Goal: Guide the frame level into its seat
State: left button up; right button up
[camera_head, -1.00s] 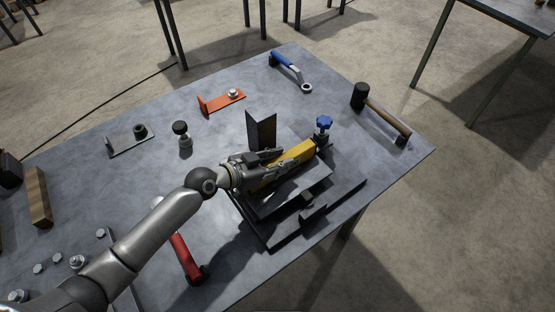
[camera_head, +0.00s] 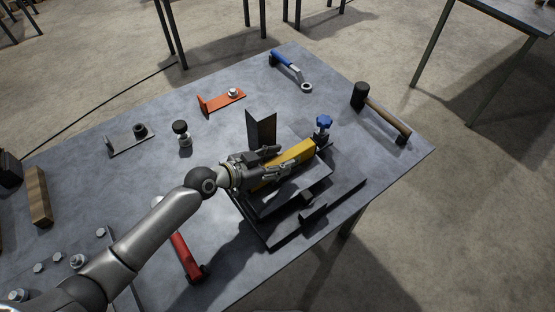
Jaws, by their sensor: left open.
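The frame, with a yellow bar (camera_head: 293,158) on top and grey plates, lies on the dark seat (camera_head: 338,203) near the table's right front edge. It looks roughly level, but my gripper hides part of it. My left gripper (camera_head: 279,161) is open at the left end of the yellow bar, with its fingers to either side of it. I cannot tell whether they touch the bar. A dark upright angle plate (camera_head: 262,129) stands just behind, and a blue-knobbed clamp (camera_head: 323,127) stands at the bar's far end. My right gripper is out of view.
On the grey table (camera_head: 210,147) lie a black mallet (camera_head: 386,120), a blue-handled wrench (camera_head: 288,68), an orange bracket (camera_head: 222,102), a grey bracket (camera_head: 131,142), a black-knobbed part (camera_head: 182,137) and a red-handled tool (camera_head: 186,256). The table's left middle is fairly clear.

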pick_arm(q)
jog(key=shift+s+a+r, duration=0.1)
jog(key=shift+s+a, duration=0.05)
jog(key=shift+a, duration=0.1)
jog(key=shift+v, duration=1.45)
jog(key=o, duration=0.6)
jog(key=shift+c, duration=0.2)
